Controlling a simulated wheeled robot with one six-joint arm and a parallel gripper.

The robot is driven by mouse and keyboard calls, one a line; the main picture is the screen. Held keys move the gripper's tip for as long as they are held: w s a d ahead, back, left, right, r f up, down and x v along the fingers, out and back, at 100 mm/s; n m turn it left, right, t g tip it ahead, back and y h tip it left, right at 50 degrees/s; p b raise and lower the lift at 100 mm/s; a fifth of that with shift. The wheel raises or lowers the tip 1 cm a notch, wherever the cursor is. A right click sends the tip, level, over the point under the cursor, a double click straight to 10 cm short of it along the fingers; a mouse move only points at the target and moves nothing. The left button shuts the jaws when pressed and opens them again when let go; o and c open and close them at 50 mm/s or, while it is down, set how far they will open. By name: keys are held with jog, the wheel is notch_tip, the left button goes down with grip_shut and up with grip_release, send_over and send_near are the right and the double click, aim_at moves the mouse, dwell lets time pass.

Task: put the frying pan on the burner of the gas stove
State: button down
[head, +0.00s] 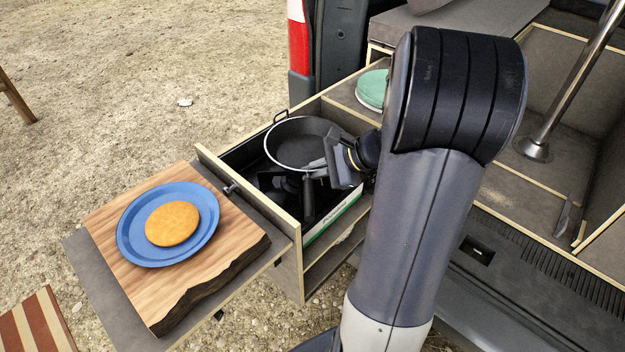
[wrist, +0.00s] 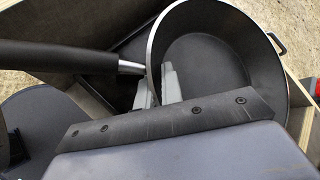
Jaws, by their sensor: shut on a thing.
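The frying pan (head: 296,143) is dark with a bright rim and is over the open drawer, its black handle (head: 308,198) pointing toward the front. My gripper (head: 322,167) is shut on the pan's rim near the handle. In the wrist view the gripper's grey fingertips (wrist: 158,84) straddle the wall of the pan (wrist: 213,55), one inside and one outside, with the handle (wrist: 65,57) to the left. The black gas stove (head: 270,181) is in the drawer below, partly covered by the pan. The burner is mostly hidden, and I cannot tell whether the pan touches it.
The wooden drawer's front panel (head: 248,191) and walls surround the stove closely. In front, a cutting board (head: 112,228) holds a blue plate (head: 136,240) with a round flat orange-brown food (head: 172,223). A green round item (head: 371,88) is on the surface behind.

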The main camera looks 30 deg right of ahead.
jog(key=shift+f, duration=1.5)
jog(key=shift+f, duration=0.2)
jog(key=c, duration=1.6)
grip_release()
jog(key=shift+o, duration=0.2)
jog(key=shift+r, duration=0.1)
jog(key=shift+r, duration=0.1)
jog(key=v, duration=1.2)
